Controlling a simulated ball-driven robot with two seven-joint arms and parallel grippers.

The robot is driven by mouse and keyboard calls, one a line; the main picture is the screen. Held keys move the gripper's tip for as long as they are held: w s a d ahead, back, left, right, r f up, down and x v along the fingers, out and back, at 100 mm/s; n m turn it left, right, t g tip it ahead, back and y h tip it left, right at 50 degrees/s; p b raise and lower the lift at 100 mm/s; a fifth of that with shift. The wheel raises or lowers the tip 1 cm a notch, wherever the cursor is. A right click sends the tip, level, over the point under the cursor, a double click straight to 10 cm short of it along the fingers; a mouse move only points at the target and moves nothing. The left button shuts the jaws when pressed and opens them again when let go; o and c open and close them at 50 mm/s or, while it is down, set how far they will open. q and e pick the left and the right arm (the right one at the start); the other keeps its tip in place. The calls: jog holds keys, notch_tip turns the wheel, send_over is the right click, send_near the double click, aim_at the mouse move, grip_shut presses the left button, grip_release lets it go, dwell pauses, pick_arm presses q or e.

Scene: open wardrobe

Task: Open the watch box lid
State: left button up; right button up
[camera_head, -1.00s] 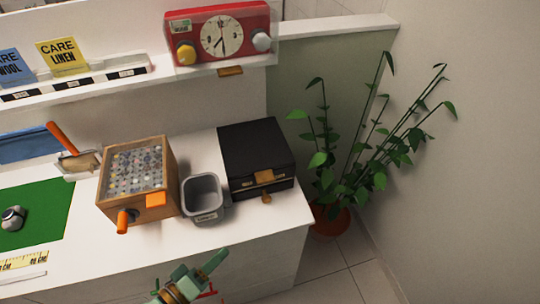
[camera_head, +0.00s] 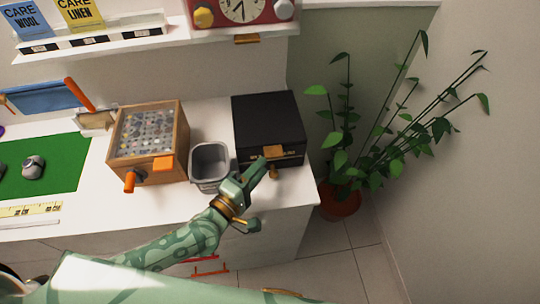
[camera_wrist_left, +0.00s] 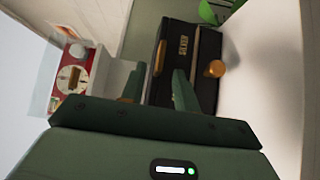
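The watch box (camera_head: 268,120) is black and stands shut on the right end of the white counter. A brown tab (camera_head: 272,152) sits at the top of its front, and a small brown knob (camera_head: 273,172) juts out below. My left gripper (camera_head: 257,168) is at the box's front, just left of the knob, partly covering the front edge. In the left wrist view, my gripper's two fingers (camera_wrist_left: 158,88) are apart with nothing between them. The box (camera_wrist_left: 199,60), tab (camera_wrist_left: 160,57) and knob (camera_wrist_left: 215,68) lie beyond the fingertips. Contact cannot be told. My right gripper is not in view.
A grey bin (camera_head: 210,163) stands left of the watch box, close to my left wrist. A wooden glass-topped case (camera_head: 149,138) with orange handles is further left. A potted plant (camera_head: 341,200) stands right of the counter.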

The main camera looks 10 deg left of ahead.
aim_at(270, 156)
pick_arm(q)
jog(key=x, duration=0.5)
jog(key=shift+w, duration=0.1)
grip_shut()
jog(key=r+p, duration=0.2)
jog(key=p, duration=0.2)
jog(key=r+n+g+p, duration=0.1)
jog(key=r+p, duration=0.1)
jog(key=p, duration=0.2)
jog(key=w+r+n+p, duration=0.1)
jog(key=r+p, duration=0.2)
jog(key=shift+a+r+g+y+p, duration=0.1)
jog(key=shift+g+y+p, duration=0.2)
jog(key=shift+g+p, duration=0.1)
jog(key=w+a+r+p, duration=0.1)
jog(key=w+r+p, duration=0.2)
jog(key=r+p, duration=0.2)
jog(key=shift+w+r+p, duration=0.3)
jog(key=shift+r, duration=0.55)
jog(key=shift+a, duration=0.2)
